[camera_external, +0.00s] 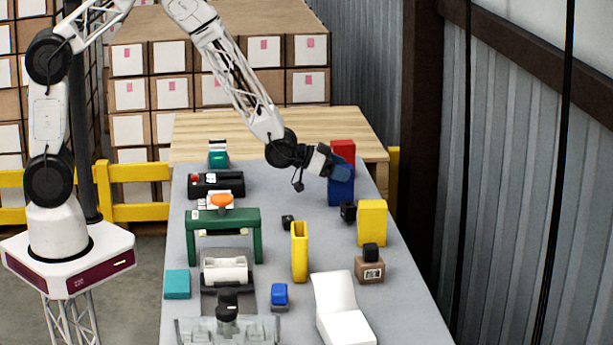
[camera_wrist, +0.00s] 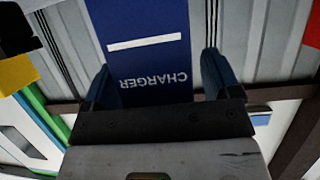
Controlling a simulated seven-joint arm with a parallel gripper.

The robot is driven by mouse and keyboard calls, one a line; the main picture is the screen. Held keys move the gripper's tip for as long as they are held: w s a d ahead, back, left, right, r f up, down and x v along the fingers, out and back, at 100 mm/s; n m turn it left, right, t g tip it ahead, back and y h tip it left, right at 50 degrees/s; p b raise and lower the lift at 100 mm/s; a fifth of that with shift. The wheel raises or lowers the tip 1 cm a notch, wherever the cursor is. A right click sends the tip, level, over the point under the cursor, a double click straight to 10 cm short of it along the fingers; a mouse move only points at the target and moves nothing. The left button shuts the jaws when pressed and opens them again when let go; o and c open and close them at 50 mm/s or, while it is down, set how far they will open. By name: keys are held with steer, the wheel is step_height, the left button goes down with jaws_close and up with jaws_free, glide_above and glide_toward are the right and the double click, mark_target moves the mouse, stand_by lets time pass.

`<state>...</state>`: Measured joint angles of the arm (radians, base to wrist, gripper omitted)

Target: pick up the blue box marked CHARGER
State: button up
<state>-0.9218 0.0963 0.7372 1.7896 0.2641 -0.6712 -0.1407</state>
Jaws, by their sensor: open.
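The blue box marked CHARGER (camera_external: 341,194) stands upright near the far right of the grey table, its upper part partly hidden by my gripper. In the wrist view the box (camera_wrist: 150,55) fills the upper middle, with a white bar and the word CHARGER upside down. My gripper (camera_wrist: 161,78) is open, one blue finger on each side of the box's lower part in that view. The right finger shows a small gap to the box; the left finger overlaps its edge. In the external view my gripper (camera_external: 343,171) is at the box's upper part. I cannot tell whether they touch.
A red box (camera_external: 342,150) stands just behind the blue box. A small black object (camera_external: 348,212) and a yellow box (camera_external: 372,222) are close in front and to the right. A green frame (camera_external: 224,217) and a black case (camera_external: 216,185) stand at left.

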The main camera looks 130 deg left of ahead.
steer(key=shift+w+a, duration=0.1)
steer(key=shift+c, duration=0.2)
stand_by(0.4)
steer(key=c, duration=1.1)
steer(key=shift+r, duration=0.15)
steer(key=shift+r, duration=1.45)
steer(key=shift+s+d+r, duration=0.2)
steer(key=shift+d, duration=0.05)
steer(key=s+d, duration=0.3)
steer(key=d, duration=0.1)
steer(key=s+d+r, duration=0.1)
steer(key=s+d, duration=0.2)
steer(key=d, duration=0.1)
steer(key=s+d, duration=0.3)
steer(key=s, duration=0.1)
steer(key=shift+d+r, duration=0.2)
steer(key=shift+d, duration=0.2)
